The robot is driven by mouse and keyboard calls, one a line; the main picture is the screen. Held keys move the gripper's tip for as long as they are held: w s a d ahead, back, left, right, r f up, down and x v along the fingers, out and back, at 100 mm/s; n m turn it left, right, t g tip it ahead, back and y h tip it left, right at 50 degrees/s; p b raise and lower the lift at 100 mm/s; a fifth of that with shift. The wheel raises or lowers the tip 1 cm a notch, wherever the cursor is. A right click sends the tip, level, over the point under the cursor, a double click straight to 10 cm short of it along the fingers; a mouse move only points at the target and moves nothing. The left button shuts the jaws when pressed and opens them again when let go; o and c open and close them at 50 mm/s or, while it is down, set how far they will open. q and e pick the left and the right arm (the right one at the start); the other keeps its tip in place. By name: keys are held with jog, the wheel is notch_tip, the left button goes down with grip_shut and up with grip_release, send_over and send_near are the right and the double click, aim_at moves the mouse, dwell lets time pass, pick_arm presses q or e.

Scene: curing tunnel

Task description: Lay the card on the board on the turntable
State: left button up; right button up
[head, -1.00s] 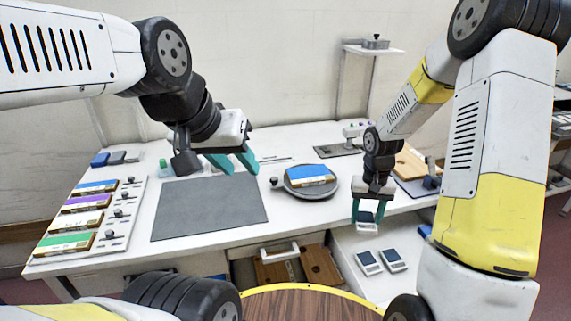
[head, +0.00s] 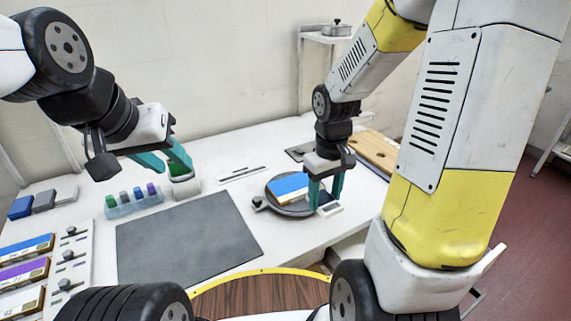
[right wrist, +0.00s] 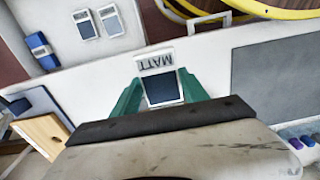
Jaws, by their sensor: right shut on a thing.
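The turntable (head: 287,210) is a dark round disc on the white table. A board (head: 289,187) with a blue part lies on it. My right gripper (head: 326,203) is shut on a small card (head: 330,209) at the turntable's right edge. In the right wrist view, the card (right wrist: 162,88) has a dark panel and a pale strip marked MATT, between the teal fingers. I cannot tell how high it is above the table. My left gripper (head: 168,168) is open and empty, well left of the turntable.
A grey mat (head: 187,240) lies left of the turntable. A rack of coloured bottles (head: 133,203) stands behind it. A small knob (head: 258,203) sits beside the turntable.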

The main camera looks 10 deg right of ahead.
send_over(294, 185)
jog(key=shift+s+d+f, duration=0.1)
jog(key=shift+s+f, duration=0.05)
jog(key=shift+f, duration=2.3)
jog(key=o, duration=1.4)
jog(key=shift+f, duration=0.15)
jog(key=shift+c, duration=0.2)
